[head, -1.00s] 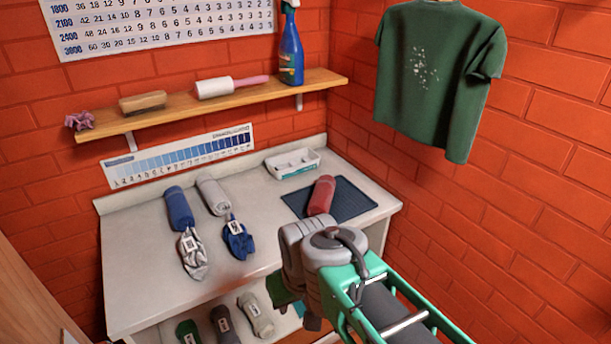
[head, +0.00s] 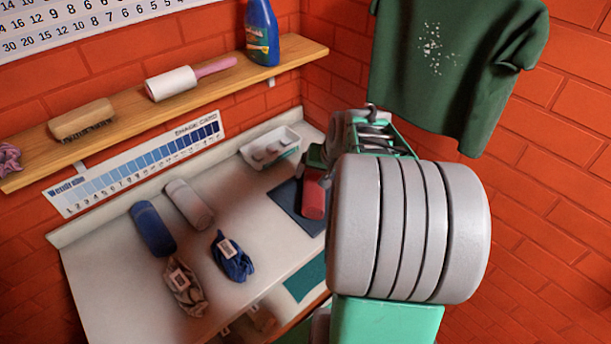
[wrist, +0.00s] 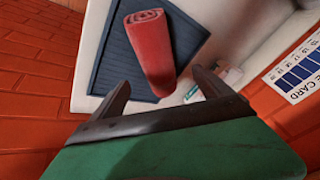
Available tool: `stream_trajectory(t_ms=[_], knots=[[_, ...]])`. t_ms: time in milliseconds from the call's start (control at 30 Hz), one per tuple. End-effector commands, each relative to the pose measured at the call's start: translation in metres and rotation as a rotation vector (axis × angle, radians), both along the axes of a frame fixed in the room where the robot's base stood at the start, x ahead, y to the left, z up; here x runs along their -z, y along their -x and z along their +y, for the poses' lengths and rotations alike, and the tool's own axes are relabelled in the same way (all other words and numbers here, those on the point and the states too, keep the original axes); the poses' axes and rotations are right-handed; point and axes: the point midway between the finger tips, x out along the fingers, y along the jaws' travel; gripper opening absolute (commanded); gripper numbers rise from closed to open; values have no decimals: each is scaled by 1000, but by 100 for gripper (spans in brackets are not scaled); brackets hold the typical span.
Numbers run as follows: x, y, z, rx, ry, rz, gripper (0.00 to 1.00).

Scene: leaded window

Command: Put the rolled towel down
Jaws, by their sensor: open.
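The red rolled towel (head: 313,197) lies on the dark blue mat (head: 284,194) at the right end of the counter. In the head view my arm hides part of both. In the wrist view the red towel (wrist: 150,50) shows its spiral end at the top, with the ribbed mat (wrist: 120,60) under it. My gripper (wrist: 160,80) is open, with its two dark fingers apart on either side of the towel's near end. I cannot tell whether either finger touches it. In the head view the fingers are mostly hidden behind my arm.
A white tray (head: 270,146) stands behind the mat. A blue roll (head: 153,228), a grey roll (head: 189,204) and two tagged bundles, one patterned (head: 185,288) and one blue (head: 232,256), lie to the left. A shelf (head: 120,115) and a hanging green shirt (head: 450,70) are above.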

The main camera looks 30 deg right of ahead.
Motion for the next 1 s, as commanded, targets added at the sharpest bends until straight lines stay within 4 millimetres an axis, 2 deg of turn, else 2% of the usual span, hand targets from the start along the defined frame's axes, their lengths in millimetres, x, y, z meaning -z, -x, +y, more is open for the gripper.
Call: stream_trajectory(t_ms=[400,500,667,1000], knots=[[61,-26,-1,-8,-1,4,89],[67,-28,-2,-8,0,3,89],[68,-28,-3,-6,1,2,89],[67,-28,-3,-6,1,2,63]])
